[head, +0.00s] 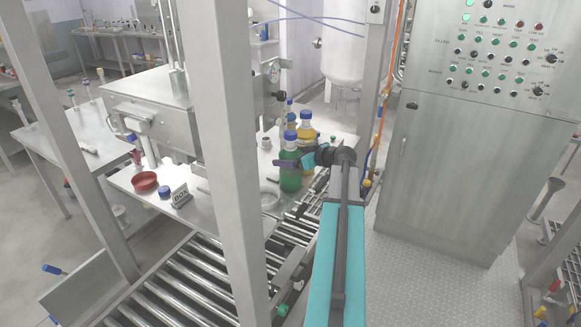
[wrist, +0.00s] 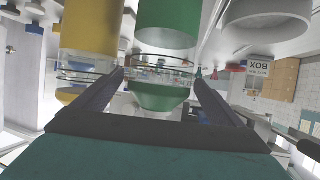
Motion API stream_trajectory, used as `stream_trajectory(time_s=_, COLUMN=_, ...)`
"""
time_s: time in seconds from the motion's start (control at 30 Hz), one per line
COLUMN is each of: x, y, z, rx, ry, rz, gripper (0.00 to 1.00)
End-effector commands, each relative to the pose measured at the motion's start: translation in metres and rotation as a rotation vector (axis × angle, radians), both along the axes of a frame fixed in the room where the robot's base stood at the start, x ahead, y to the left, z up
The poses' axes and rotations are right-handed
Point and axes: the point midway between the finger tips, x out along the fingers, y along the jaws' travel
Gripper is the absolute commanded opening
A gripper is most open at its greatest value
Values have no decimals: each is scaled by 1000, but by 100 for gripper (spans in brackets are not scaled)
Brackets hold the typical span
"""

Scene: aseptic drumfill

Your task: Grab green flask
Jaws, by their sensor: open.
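The green flask (head: 291,182) has a blue cap and stands upright on the steel table, near its right end. In the wrist view the flask (wrist: 166,25) is at top centre, upside down in the picture, with its clear upper part between the fingers. My gripper (head: 291,161) is at the flask's upper body, below the cap. In the wrist view my gripper (wrist: 158,80) is open, with one finger on each side of the flask. I cannot tell whether either finger touches it. Part of the flask is hidden by the finger in the head view.
A yellow flask (head: 306,129) with a blue cap stands close behind the green one, and it is beside the left finger in the wrist view (wrist: 88,30). A glass dish (head: 268,201), a BOX sign (head: 181,196) and a red dish (head: 144,181) share the table. A post (head: 229,150) stands left.

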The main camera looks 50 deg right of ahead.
Motion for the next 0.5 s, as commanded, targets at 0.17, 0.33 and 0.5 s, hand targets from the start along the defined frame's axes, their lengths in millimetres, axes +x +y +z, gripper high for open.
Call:
stream_trajectory(time_s=0.17, x=19, y=-2, z=-7, rx=3, ry=1, rz=1, gripper=91)
stream_trajectory(time_s=0.33, x=33, y=-2, z=-14, rx=1, ry=1, rz=0, gripper=91)
stream_trajectory(time_s=0.5, x=35, y=-1, z=-16, rx=0, ry=1, rz=-1, gripper=91)
